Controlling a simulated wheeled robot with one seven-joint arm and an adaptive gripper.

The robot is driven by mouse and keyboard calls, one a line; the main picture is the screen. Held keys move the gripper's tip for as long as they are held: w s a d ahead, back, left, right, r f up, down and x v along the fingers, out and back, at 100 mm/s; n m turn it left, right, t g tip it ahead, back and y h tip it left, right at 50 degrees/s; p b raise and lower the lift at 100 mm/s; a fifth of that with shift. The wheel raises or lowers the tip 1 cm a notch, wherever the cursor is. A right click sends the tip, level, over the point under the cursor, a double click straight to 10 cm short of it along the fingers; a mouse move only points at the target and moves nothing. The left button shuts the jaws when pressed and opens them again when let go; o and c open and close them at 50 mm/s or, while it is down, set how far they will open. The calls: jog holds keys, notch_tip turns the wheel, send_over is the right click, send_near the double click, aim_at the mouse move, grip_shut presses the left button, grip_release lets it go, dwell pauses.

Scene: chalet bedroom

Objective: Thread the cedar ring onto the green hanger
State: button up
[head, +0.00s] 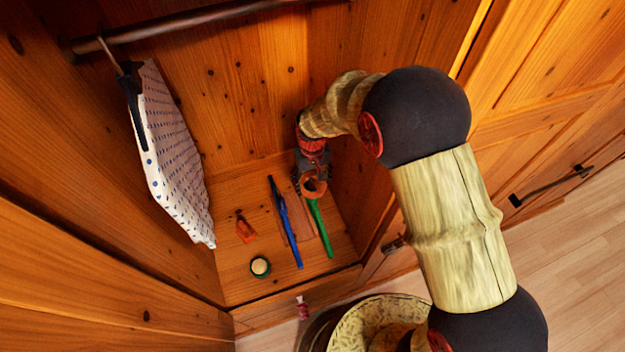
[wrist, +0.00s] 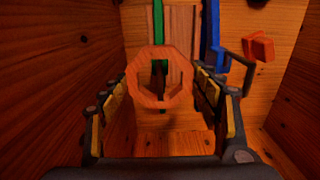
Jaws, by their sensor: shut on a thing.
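The cedar ring (wrist: 134,80) is an orange-brown, eight-sided wooden ring. My gripper (wrist: 165,80) is shut on it, with a finger on each side, and its opening faces the wrist camera. In the head view my gripper (head: 313,170) points down into the wardrobe, with the ring (head: 323,189) at its tip. The green hanger (head: 320,230) shows as a narrow green bar at the wardrobe's bottom, its upper end hidden by the ring and gripper. In the wrist view the green hanger (wrist: 158,18) is behind the ring, and a dark part shows through the opening. I cannot tell how far apart they are.
A blue hanger (head: 286,222) lies left of the green one. A spotted garment (head: 172,150) hangs from the rod (head: 190,22). Wooden walls enclose my gripper closely.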

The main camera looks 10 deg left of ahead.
jog(key=o, duration=1)
notch_tip(320, 180, up, 12)
dwell(0.5)
jog(key=shift+s, duration=0.1)
dwell(0.5)
